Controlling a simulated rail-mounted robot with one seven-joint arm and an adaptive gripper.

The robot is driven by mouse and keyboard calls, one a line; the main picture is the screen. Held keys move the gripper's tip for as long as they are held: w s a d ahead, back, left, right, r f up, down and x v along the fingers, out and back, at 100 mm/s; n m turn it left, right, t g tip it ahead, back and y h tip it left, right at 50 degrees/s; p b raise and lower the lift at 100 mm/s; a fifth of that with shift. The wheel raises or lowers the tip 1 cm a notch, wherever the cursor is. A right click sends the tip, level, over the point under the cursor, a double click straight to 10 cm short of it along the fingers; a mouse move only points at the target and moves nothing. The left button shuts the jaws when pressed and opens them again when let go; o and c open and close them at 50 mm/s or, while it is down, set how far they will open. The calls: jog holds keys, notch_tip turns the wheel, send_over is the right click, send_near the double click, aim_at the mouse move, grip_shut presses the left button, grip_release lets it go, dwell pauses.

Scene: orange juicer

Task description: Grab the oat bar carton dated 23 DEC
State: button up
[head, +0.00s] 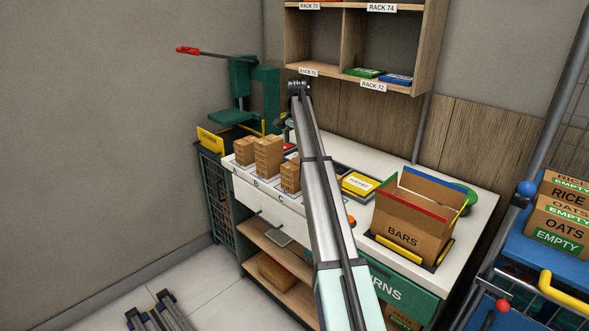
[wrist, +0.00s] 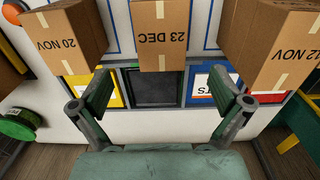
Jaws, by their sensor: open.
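The wrist view looks at three brown cartons, their dates upside down. The carton dated 23 DEC (wrist: 161,36) is in the middle, its lower edge in the picture just beyond the open fingers. The carton dated 20 NOV (wrist: 66,38) is to its left and the carton dated 12 NOV (wrist: 270,45) to its right. My gripper (wrist: 161,82) is open and empty, short of the middle carton and apart from it. In the head view three cartons (head: 267,157) stand on the white bench at pads lettered A, B and C; their dates cannot be read there.
A BARS box (head: 402,238) stands open on the bench at right. A yellow item (head: 357,184) lies nearer the middle. A green press (head: 240,85) stands behind the cartons, and a wall rack (head: 345,35) hangs above. Coloured bins (wrist: 111,88) show below the cartons.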

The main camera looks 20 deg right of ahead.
aim_at(296, 164)
notch_tip(296, 164, down, 6)
jog(key=shift+f+p, duration=0.1)
jog(key=shift+p, duration=0.6)
jog(key=shift+a+f+p, duration=0.1)
jog(key=shift+f+p, duration=1.1)
jog(key=shift+f, duration=1.35)
jog(key=c, duration=1.2)
